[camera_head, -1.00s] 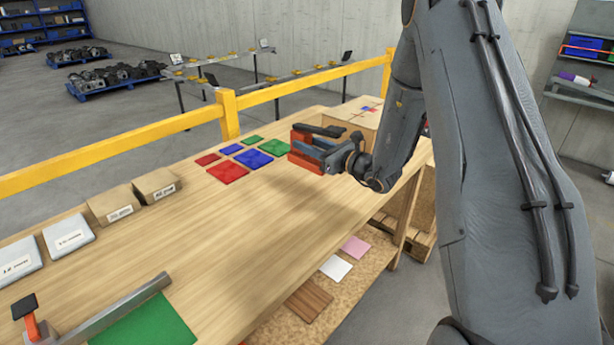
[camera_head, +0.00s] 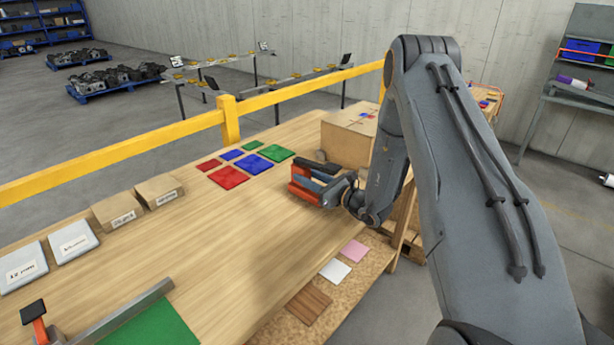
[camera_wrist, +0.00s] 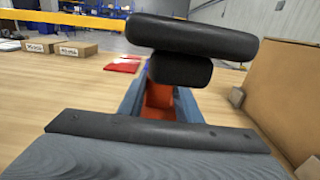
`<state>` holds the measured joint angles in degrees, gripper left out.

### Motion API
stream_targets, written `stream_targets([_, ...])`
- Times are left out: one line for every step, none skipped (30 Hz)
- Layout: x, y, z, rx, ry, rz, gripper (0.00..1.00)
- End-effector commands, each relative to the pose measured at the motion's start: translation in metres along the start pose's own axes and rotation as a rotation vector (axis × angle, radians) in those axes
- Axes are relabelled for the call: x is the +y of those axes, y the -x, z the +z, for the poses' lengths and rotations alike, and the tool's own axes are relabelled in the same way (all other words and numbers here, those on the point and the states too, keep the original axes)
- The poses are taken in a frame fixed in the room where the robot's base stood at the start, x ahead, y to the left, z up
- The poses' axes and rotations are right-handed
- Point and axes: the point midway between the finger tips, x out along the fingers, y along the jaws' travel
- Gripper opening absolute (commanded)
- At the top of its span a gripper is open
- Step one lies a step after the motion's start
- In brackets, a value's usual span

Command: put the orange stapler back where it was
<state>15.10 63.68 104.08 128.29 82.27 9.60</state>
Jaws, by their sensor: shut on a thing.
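My gripper (camera_head: 318,185) is shut on the orange stapler (camera_head: 304,192), near the right edge of the wooden table (camera_head: 200,235). The stapler has an orange body and a black top part. In the wrist view its orange body (camera_wrist: 160,100) shows between the jaws, with the black part (camera_wrist: 190,38) above. The jaws hide part of the body. I cannot tell whether its underside touches the table.
A cardboard box (camera_head: 345,145) stands close behind my gripper. Large red (camera_head: 228,177), blue (camera_head: 253,163) and green (camera_head: 277,152) squares lie left of it, with smaller squares behind. Labelled boxes (camera_head: 118,212) line the left edge. The table's middle is clear.

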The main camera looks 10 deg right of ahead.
Motion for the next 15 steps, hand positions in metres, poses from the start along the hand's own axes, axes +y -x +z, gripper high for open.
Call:
stream_targets([-0.0006,-0.0006,0.0013,-0.005,0.002,0.000,0.00])
stream_targets([-0.0006,-0.0006,0.0008,-0.005,0.003,0.000,0.00])
stream_targets([-0.0007,-0.0006,0.0006,-0.005,0.003,0.000,0.00])
stream_targets([-0.0007,-0.0006,0.0006,-0.005,0.003,0.000,0.00])
stream_targets([-0.0007,-0.0007,0.0006,-0.005,0.003,0.000,0.00])
stream_targets([-0.0007,-0.0007,0.0006,-0.005,0.003,0.000,0.00])
stream_targets([-0.0007,-0.0007,0.0006,-0.005,0.003,0.000,0.00])
stream_targets([-0.0007,-0.0007,0.0006,-0.005,0.003,0.000,0.00])
stream_targets([-0.0007,-0.0007,0.0004,-0.005,0.003,0.000,0.00])
stream_targets([-0.0007,-0.0007,0.0000,-0.005,0.003,0.000,0.00])
stream_targets([-0.0007,-0.0007,-0.0008,-0.005,0.003,0.000,0.00])
stream_targets([-0.0007,-0.0008,-0.0019,-0.005,0.003,0.000,0.00])
stream_targets([0.0000,-0.0002,-0.0042,-0.001,0.001,0.000,0.33])
stream_targets([0.0000,-0.0001,-0.0037,-0.001,0.001,0.000,0.38])
stream_targets([0.0000,-0.0001,-0.0035,-0.001,0.001,0.000,0.44])
